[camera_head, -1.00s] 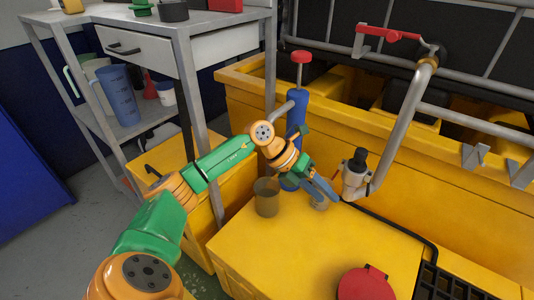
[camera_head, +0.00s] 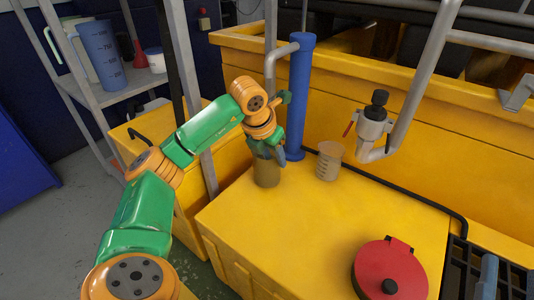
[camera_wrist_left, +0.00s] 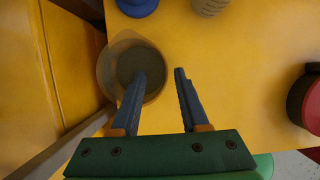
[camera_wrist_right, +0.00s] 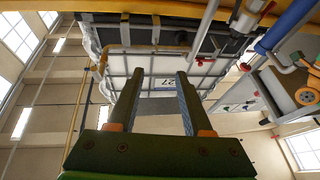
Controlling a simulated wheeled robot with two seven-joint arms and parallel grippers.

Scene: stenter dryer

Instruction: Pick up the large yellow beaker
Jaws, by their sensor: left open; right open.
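The large yellow beaker (camera_head: 267,174), see-through and brownish, stands upright on the yellow box top (camera_head: 330,225) near its back left. My left gripper (camera_head: 268,153) is open right at its top and hides part of the rim. In the left wrist view the beaker (camera_wrist_left: 112,72) shows from above. One finger of the left gripper (camera_wrist_left: 160,72) lies over its mouth and the other is past its right wall. I cannot tell whether a finger is inside. My right gripper (camera_wrist_right: 157,75) is open and empty, facing upward to the ceiling.
A smaller, paler beaker (camera_head: 329,163) stands to the right, behind it a blue post (camera_head: 300,100). A grey pipe with a black-knobbed valve (camera_head: 373,120) hangs at the right. A red round lid (camera_head: 389,270) is at the front right. The middle of the box top is clear.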

